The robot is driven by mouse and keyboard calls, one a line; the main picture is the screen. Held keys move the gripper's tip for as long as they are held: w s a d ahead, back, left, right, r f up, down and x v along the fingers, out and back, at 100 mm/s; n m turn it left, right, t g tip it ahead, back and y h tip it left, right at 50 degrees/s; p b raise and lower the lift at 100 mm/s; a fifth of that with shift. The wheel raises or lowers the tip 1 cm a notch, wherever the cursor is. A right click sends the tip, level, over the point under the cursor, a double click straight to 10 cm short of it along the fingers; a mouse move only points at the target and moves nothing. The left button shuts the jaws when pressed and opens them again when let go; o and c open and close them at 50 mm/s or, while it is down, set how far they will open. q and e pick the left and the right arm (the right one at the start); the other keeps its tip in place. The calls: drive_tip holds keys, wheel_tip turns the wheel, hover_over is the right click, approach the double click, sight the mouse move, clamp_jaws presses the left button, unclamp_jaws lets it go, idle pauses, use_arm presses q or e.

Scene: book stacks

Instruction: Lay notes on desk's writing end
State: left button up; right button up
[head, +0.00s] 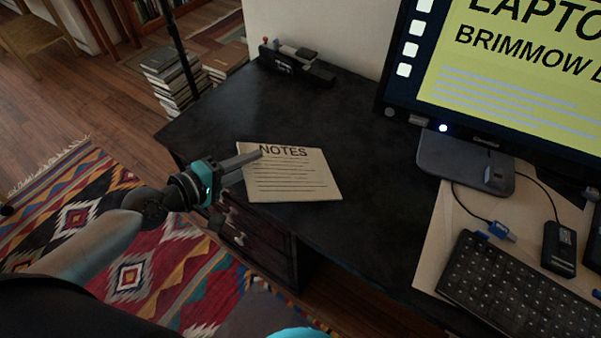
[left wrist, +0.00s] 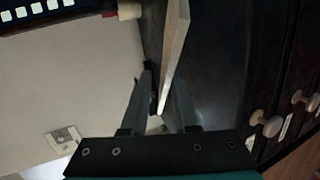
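The notes pad (head: 295,180), a cream sheet headed "NOTES" with ruled lines, shows near the front edge of the black desk (head: 352,150). My left gripper (head: 243,166) is at the pad's left edge, one finger over its top face. In the left wrist view the pad (left wrist: 174,45) is seen edge-on, with its near end between the spread fingers of the gripper (left wrist: 160,75). A gap shows between one finger and the pad. Whether the pad touches the desk top is unclear. My right gripper is out of view.
A black stapler-like item (head: 297,64) stands at the desk's back edge. The desk top around the pad is bare. Drawers with knobs (left wrist: 272,126) lie below the front edge.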

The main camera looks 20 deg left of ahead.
use_arm(q)
drive_tip(key=shift+s+r, duration=0.1)
drive_tip(key=shift+s, duration=0.05)
wheel_tip(320, 180, up, 7)
drive_tip(key=s+a+p, duration=0.1)
drive_tip(key=s+p, duration=0.1)
drive_tip(key=p, duration=0.3)
drive_tip(key=shift+s+a, duration=0.2)
drive_tip(key=shift+a, duration=0.05)
